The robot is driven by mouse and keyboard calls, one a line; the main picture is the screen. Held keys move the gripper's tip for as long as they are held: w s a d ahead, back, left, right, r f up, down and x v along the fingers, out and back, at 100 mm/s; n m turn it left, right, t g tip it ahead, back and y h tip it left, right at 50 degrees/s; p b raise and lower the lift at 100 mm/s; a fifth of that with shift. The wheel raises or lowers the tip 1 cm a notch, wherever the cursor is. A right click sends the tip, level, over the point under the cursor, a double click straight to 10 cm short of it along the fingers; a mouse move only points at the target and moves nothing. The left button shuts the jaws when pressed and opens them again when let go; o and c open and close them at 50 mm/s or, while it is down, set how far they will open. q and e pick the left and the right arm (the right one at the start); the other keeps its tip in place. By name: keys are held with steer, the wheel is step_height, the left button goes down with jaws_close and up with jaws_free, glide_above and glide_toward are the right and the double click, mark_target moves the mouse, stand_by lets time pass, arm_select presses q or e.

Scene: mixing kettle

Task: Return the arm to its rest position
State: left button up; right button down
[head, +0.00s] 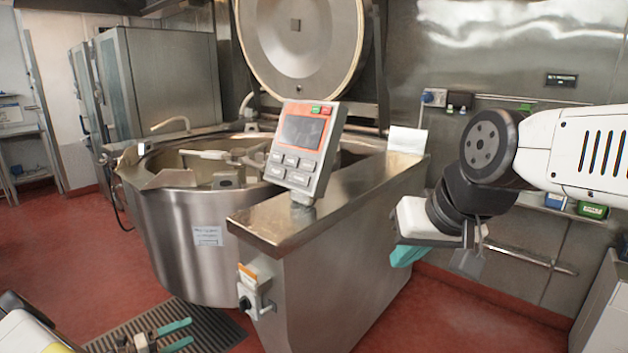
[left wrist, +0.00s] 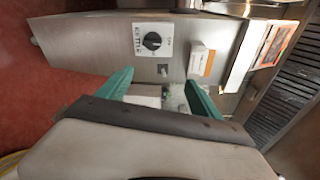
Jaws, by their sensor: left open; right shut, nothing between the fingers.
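My left gripper (head: 176,335) is at the bottom left of the head view, low in front of the kettle above the floor grate. Its two teal fingers are apart with nothing between them; they also show in the left wrist view (left wrist: 158,80), in front of the kettle stand's panel. My right gripper (head: 408,254) is to the right of the kettle stand, pointing down and left. Its teal fingers are closed together, partly hidden by the white wrist. The mixing kettle (head: 180,245) is a steel drum with its round lid (head: 300,45) raised.
A control panel (head: 300,145) with a screen stands on the steel stand (head: 340,270). A black rotary knob (head: 245,303) is on the stand's front; it also shows in the left wrist view (left wrist: 152,41). A floor grate (head: 190,322) lies below the kettle. Red floor is clear at left.

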arm_select(q)
steer(key=s+d+r+m+g+y, duration=0.15)
steer(key=d+r+m+g, duration=0.35)
steer(key=d+r+m, duration=0.55)
steer(key=d+r+m+g+y, duration=0.3)
steer(key=d+r+m+g, duration=0.2)
steer(key=r+m, duration=0.9)
steer(key=s+d+r+m+t+y, duration=0.2)
steer(key=s+d+r+m+y, duration=0.1)
steer(key=s+r+m, duration=0.6)
steer(key=s+d+r+m+t+y, duration=0.2)
steer(key=s+d+r+m, duration=0.4)
steer(key=s+r+m, duration=0.3)
step_height(320, 180, up, 2)
steer(key=s+y, duration=0.1)
steer(key=s, duration=0.1)
steer(key=shift+s+r+t, duration=0.15)
steer(key=shift+s+t, duration=0.15)
steer(key=shift+s, duration=0.1)
steer(key=shift+d, duration=0.1)
